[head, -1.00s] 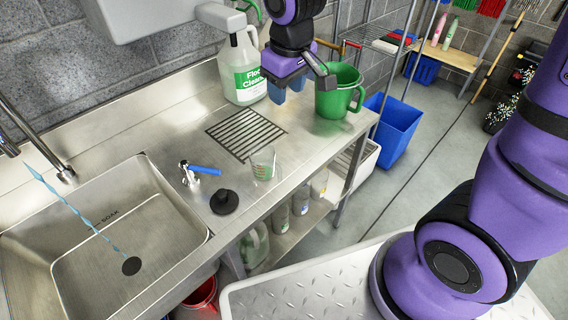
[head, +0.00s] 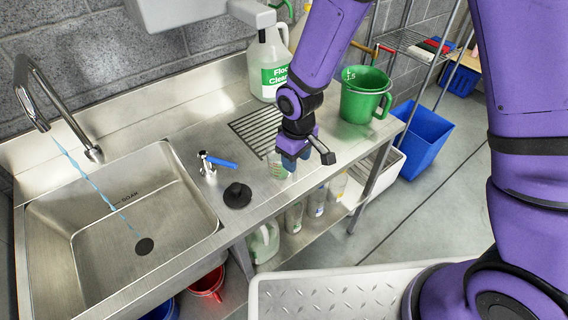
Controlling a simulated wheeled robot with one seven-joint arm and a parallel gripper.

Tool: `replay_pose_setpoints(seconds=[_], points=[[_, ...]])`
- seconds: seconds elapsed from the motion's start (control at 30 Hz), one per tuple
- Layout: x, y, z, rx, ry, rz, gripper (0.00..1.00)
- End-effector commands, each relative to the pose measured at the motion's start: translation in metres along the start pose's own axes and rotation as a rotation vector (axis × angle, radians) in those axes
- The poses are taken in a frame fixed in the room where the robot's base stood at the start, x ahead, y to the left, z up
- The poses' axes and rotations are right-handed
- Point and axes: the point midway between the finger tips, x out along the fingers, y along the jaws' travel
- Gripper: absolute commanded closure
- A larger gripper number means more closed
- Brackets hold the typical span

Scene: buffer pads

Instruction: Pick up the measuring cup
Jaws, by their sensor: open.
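The small clear measuring cup (head: 278,167) with green markings stands on the steel counter (head: 183,133), right of the sink, in the head view. My gripper (head: 289,162) is right over it, pointing down, with its blue fingertips at the cup's upper right part. The gripper is open. The fingers and wrist hide part of the cup, and I cannot tell whether a finger touches it.
A black plunger-like stopper (head: 237,196) and a blue-handled valve (head: 219,162) stand left of the cup. A green jug (head: 364,97) and a floor cleaner bottle (head: 268,68) stand behind. The sink (head: 120,215) has running water.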

Motion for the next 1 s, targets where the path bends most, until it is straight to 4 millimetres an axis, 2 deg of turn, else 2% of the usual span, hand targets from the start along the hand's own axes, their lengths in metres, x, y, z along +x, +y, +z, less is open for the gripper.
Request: replay_pose_setpoints(seconds=[0.1, 0.33, 0.63, 0.97, 1.0], points=[[0.012, 0.0, 0.0, -0.001, -0.002, 0.0, 0.54], [0.025, 0.0, 0.0, -0.001, -0.002, 0.0, 0.54], [0.062, 0.001, -0.001, -0.001, -0.001, 0.002, 0.54], [0.069, 0.002, -0.001, 0.0, 0.001, 0.003, 0.54], [0.068, 0.002, -0.001, 0.0, 0.001, 0.003, 0.57]])
